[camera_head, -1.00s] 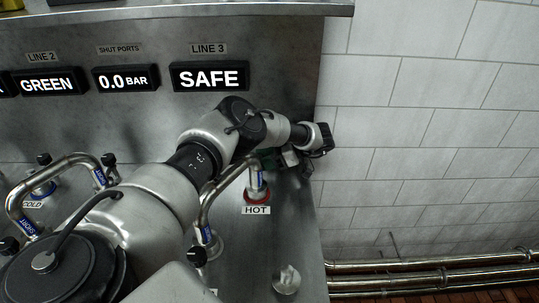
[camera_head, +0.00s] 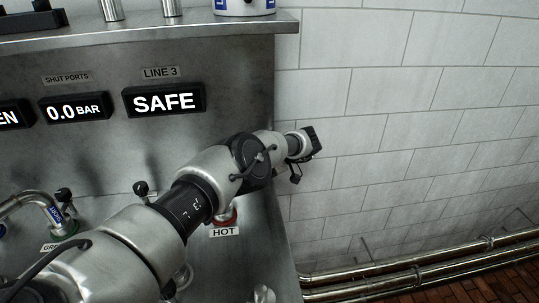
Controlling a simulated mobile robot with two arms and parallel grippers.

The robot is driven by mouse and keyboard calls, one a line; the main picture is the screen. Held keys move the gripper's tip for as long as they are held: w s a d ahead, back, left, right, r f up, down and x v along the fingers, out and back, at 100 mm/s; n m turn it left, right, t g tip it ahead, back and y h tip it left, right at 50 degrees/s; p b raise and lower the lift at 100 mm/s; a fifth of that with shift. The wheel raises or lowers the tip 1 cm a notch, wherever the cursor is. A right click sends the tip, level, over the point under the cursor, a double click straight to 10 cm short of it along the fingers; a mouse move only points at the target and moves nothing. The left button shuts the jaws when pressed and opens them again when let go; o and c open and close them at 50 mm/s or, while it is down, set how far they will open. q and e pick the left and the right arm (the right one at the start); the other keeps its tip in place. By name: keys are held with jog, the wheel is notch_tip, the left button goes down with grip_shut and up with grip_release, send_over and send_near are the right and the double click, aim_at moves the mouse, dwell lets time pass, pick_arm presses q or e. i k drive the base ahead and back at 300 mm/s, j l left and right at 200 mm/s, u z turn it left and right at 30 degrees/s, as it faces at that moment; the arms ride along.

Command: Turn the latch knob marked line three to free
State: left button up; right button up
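The LINE 3 label (camera_head: 161,73) is above a black display reading SAFE (camera_head: 163,101) on the steel panel. I cannot make out a latch knob marked line three; my arm covers part of the panel below the display. One arm comes in from the lower left and crosses in front of the panel. Its wrist end, with the left gripper (camera_head: 296,178), is at the panel's right edge, against the white wall. The fingers are too small and dark to tell open or shut. No other gripper is in view.
A small black knob (camera_head: 141,187) stands behind the arm. A silver knob (camera_head: 264,294) is at the bottom. Metal pipes (camera_head: 420,266) run low along the tiled wall (camera_head: 420,150).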

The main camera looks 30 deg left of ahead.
aim_at(167, 293)
jog(key=k+l, duration=0.1)
jog(key=l, duration=0.25)
jog(key=k+l, duration=0.15)
jog(key=l, duration=0.15)
jog(key=k+l, duration=0.1)
jog(key=l, duration=0.25)
jog(key=k+l, duration=0.1)
jog(key=l, duration=0.25)
